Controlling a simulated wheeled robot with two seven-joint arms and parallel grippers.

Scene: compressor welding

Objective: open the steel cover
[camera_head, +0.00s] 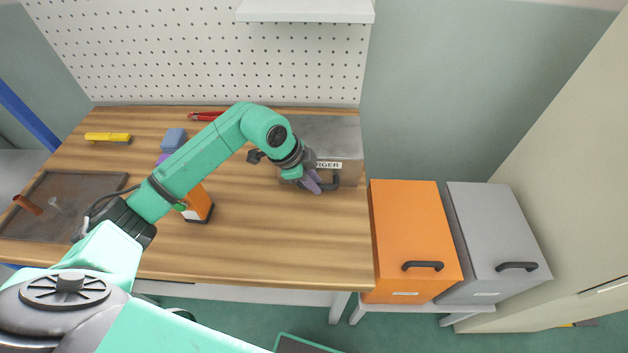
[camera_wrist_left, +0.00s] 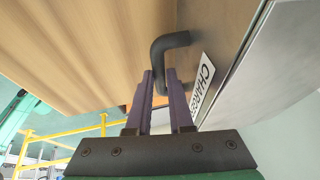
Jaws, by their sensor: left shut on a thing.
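The steel cover (camera_head: 328,132) is a grey metal box with a label ending in "RGER" on its front, at the back right of the wooden table. The left wrist view shows its front face (camera_wrist_left: 215,28) and a label reading "CHARGER" (camera_wrist_left: 202,85). A black bent handle (camera_head: 331,184) stands out from the front; it also shows in the left wrist view (camera_wrist_left: 165,44). My left gripper (camera_head: 313,183) is at this handle, its purple fingers (camera_wrist_left: 161,80) shut on it. My arm hides part of the cover's left side. My right gripper is out of view.
An orange box (camera_head: 408,225) and a grey box (camera_head: 495,230) with black handles stand right of the table. An orange tool (camera_head: 200,205), blue block (camera_head: 172,138), yellow tool (camera_head: 107,137), red tool (camera_head: 205,116) and dark tray (camera_head: 75,190) are on the table. The front right tabletop is clear.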

